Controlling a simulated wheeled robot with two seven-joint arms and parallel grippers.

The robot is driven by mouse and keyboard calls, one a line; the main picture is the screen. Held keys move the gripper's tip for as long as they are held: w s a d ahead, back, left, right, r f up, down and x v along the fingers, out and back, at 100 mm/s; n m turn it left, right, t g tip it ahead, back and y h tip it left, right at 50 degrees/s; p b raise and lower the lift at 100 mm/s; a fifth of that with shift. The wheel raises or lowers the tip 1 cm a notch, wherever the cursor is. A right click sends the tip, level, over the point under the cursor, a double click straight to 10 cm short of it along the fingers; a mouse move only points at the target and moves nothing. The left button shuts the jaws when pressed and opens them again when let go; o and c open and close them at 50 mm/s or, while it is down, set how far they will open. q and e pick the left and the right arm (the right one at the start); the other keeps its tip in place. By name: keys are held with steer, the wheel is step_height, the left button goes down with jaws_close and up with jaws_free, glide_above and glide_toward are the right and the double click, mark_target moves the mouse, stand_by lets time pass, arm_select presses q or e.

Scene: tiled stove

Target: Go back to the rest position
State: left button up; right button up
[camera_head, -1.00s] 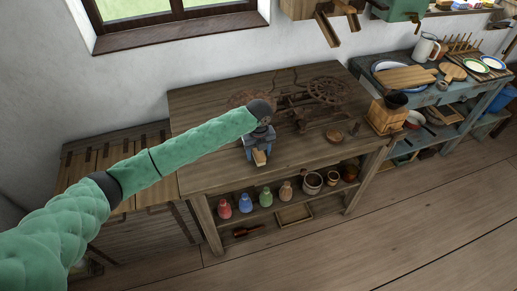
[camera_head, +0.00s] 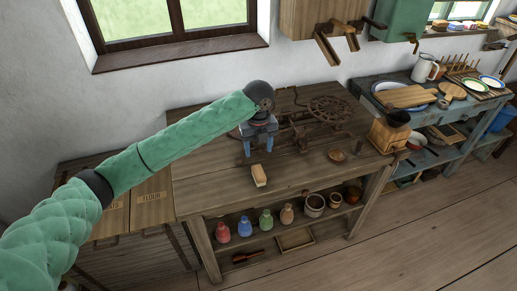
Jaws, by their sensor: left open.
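My left arm in its green sleeve reaches in from the left over the wooden table (camera_head: 210,185). My left gripper (camera_head: 258,151) has two blue fingers spread apart with nothing between them. It is open above the table, behind a small pale wooden block (camera_head: 259,175). The block lies on the tabletop near its front edge, and a gap shows between it and the fingers. My right gripper is not in view.
The front-left tabletop is clear.

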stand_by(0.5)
arm_select(q)
steer(key=s+d+f+n+t+h, duration=0.1)
steer(key=s+f+n+h, duration=0.1)
steer(key=s+f+n, duration=0.5)
steer(key=s+f+n+t+h, duration=0.15)
steer(key=s+f+n, duration=0.3)
steer(key=s, duration=0.45)
steer(key=s+a+f+n+t+y, duration=0.1)
steer(key=s+a+f+n+y, duration=0.15)
steer(key=s+a+n, duration=0.75)
steer(key=s+a+f+n+y, duration=0.1)
steer(key=s+a+f+n, duration=0.2)
steer(key=s+a+n, duration=0.75)
steer(key=s+d+f+g, duration=0.1)
steer(key=s+f, duration=0.2)
steer(key=f, duration=1.5)
steer(key=s+d+f+m+g, duration=0.1)
steer(key=s+f, duration=0.1)
steer(key=f, duration=1.6)
steer(key=shift+s+f+m+h, duration=0.3)
steer(key=shift+s, duration=0.1)
steer(key=shift+d, duration=0.15)
